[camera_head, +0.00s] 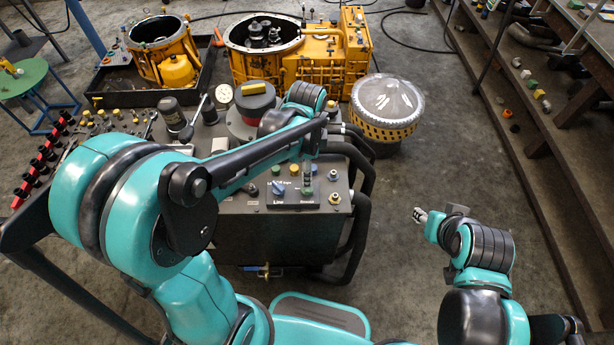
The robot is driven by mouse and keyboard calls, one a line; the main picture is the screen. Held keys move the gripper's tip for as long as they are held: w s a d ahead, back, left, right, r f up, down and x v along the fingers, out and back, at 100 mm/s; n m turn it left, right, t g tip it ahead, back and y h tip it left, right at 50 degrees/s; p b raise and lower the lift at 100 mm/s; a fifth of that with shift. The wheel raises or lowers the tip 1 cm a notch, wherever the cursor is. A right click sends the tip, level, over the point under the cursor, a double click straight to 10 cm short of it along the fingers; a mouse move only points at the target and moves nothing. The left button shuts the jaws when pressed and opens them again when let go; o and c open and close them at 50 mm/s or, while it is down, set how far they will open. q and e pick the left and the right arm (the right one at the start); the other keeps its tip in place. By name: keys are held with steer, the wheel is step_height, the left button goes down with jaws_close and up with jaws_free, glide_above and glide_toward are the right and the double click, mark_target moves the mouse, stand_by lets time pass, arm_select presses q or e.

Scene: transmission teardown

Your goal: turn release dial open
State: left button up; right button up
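A control panel (262,203) on the front of the dark bench carries several small knobs. A blue dial (279,189) sits at the panel's left. I cannot tell for sure which knob is the release dial. My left arm reaches over the bench from the left. What look like the tips of my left gripper (307,184) point down at the panel's right part, just right of the blue dial. Whether they touch a knob cannot be told. My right gripper (421,214) hangs over bare floor, apart from the bench, and holds nothing visible.
Black hoses (358,205) curve along the bench's right side. Yellow housings (330,62) and a clear-domed yellow drum (384,118) stand behind. Wooden shelves (530,130) line the right. Floor between is clear.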

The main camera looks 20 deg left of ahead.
arm_select(q)
step_height(320, 180, down, 7)
steer(key=shift+w+f+b, duration=0.1)
steer(key=shift+f+b, duration=0.1)
steer(key=shift+b, duration=0.9)
steer(key=c, duration=1.2)
